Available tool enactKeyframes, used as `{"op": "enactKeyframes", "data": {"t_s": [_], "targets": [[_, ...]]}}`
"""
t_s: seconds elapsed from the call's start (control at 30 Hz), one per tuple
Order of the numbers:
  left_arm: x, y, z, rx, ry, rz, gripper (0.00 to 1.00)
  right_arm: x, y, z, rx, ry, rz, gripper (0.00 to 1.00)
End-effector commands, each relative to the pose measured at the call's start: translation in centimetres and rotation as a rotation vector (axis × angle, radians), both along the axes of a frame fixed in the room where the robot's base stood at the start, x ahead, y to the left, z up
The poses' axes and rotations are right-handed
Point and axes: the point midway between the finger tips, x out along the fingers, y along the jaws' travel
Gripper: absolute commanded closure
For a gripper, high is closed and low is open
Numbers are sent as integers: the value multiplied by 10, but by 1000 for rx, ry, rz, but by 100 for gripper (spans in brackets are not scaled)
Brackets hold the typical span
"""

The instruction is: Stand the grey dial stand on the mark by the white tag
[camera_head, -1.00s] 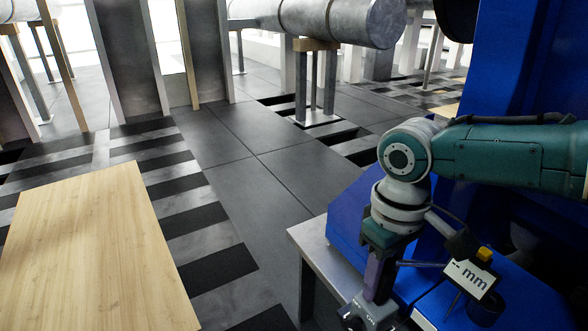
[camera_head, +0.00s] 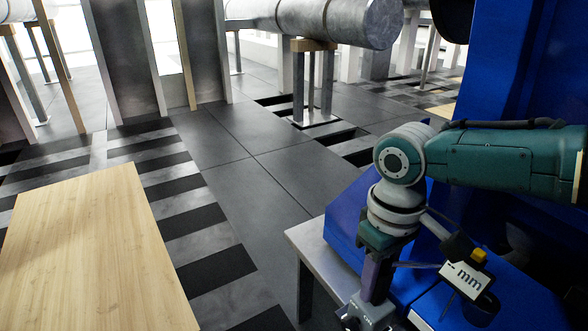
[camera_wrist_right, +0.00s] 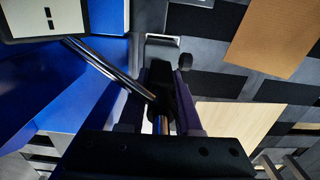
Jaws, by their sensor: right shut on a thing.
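The grey dial stand (camera_head: 366,312) shows low in the head view, with its lower part cut off by the frame edge. Its dial has a pale display marked "mm" (camera_head: 468,280) and juts out to the right on a thin rod. In the right wrist view the display (camera_wrist_right: 45,17) is at top left and the rod (camera_wrist_right: 112,70) runs diagonally to the fingers. My right gripper (camera_head: 375,278), with purple fingers, is shut on the stand, which hangs below it. It also shows in the right wrist view (camera_wrist_right: 162,105). I cannot make out the white tag or the mark. My left gripper is out of view.
A grey bench (camera_head: 305,238) with blue machine parts (camera_head: 345,222) is beside and behind the stand. A tall blue machine (camera_head: 520,75) rises at right. A wooden tabletop (camera_head: 90,255) is at left. Open dark floor (camera_head: 245,180) lies between.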

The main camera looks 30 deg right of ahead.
Motion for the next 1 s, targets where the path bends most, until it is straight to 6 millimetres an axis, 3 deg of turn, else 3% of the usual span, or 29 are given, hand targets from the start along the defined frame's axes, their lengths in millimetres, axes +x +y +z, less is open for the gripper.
{"op": "enactKeyframes", "data": {"t_s": [0.97, 1.0], "targets": [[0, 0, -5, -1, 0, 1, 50, 1, 0, -7, 0, -3, 0, 100], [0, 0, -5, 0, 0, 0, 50, 1, 0, -7, 0, -3, 0, 65]]}}
